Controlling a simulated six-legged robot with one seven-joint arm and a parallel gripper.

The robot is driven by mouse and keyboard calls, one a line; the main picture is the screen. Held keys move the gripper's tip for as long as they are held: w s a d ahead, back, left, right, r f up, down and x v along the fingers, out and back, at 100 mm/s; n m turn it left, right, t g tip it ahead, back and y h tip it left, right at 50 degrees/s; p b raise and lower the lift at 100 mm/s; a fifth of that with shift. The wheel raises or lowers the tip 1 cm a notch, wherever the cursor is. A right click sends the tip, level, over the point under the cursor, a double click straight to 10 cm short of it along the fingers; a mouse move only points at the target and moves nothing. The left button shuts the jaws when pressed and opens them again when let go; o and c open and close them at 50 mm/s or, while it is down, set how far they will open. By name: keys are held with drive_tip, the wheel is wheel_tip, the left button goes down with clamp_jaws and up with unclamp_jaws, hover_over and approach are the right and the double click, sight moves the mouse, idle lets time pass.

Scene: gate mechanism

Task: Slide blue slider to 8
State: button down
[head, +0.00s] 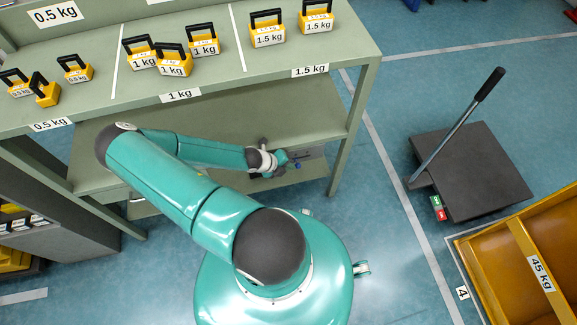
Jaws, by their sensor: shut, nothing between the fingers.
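My gripper (285,159) is small in the head view, below the shelf's tabletop, at the end of my teal arm. Its fingers look shut and hold nothing that I can see. No slider with a readable scale shows clearly. A small dark blue spot (298,165) lies just right of my gripper, near a grey panel-like patch (310,163). I cannot tell whether this spot is the blue slider, or whether my gripper touches it. No number 8 can be read.
A green shelf unit (205,75) holds several yellow weights with black handles, labelled 0.5, 1 and 1.5 kg. At right stand a dark platform with a lever (485,165) and a yellow bin (470,265) marked 45 kg. Blue floor between shelf and platform is clear.

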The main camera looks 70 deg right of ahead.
drive_tip(key=shift+s+d, duration=0.45)
drive_tip(key=shift+s, duration=0.3)
drive_tip(key=shift+s+d, duration=0.45)
drive_tip(key=shift+s, duration=0.35)
drive_tip(key=shift+s+d, duration=0.45)
drive_tip(key=shift+s, duration=0.3)
drive_tip(key=w+a, duration=0.1)
drive_tip(key=w+a+r, duration=0.1)
drive_tip(key=w+a, duration=0.1)
drive_tip(key=shift+w, duration=0.25)
drive_tip(key=v, duration=0.9)
drive_tip(key=shift+r, duration=0.2)
drive_tip(key=shift+w+a, duration=0.1)
drive_tip(key=shift+w, duration=0.1)
